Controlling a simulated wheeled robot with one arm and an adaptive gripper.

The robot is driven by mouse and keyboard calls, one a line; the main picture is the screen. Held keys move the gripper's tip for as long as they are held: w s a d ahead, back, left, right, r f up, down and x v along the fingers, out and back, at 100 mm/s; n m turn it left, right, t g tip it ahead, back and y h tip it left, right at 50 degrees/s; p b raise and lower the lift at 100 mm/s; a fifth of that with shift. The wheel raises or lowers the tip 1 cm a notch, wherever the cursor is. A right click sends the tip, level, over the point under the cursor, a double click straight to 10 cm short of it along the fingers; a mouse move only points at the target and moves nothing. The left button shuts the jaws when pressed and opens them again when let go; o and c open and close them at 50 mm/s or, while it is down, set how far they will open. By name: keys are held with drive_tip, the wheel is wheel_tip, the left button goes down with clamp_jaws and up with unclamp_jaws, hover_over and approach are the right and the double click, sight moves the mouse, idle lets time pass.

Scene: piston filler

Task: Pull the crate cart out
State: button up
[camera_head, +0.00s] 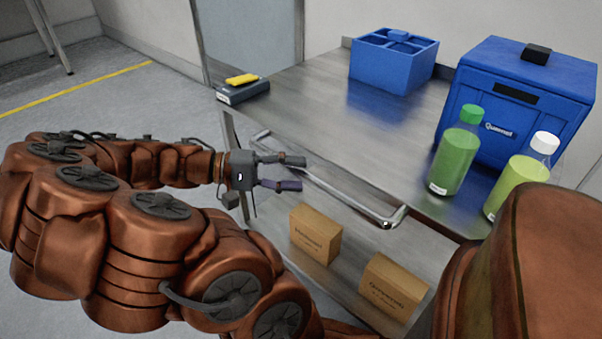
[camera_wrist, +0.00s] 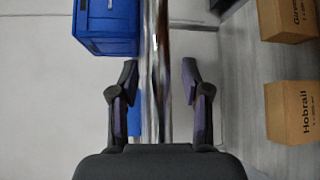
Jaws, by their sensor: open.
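The crate cart (camera_head: 330,115) is a steel cart at the right of the head view, with a bare metal top and a lower shelf. Its chrome handle bar (camera_head: 345,192) runs along the near side, and it runs upright through the middle of the wrist view (camera_wrist: 155,100). My gripper (camera_head: 303,173) is open and points at the handle's far part. In the wrist view the two fingers (camera_wrist: 160,78) stand on either side of the bar, with gaps. Whether the bar lies fully between the fingertips in depth is unclear.
On top stand a divided blue crate (camera_head: 392,62), a lidded blue box (camera_head: 520,95), a green bottle (camera_head: 455,155), a yellow-green bottle (camera_head: 518,180) and a dark device with a yellow top (camera_head: 242,88). Brown cartons (camera_head: 315,236) sit on the lower shelf. Floor at left is clear.

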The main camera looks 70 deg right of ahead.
drive_tip(key=v, duration=1)
drive_tip(key=shift+f, duration=0.1)
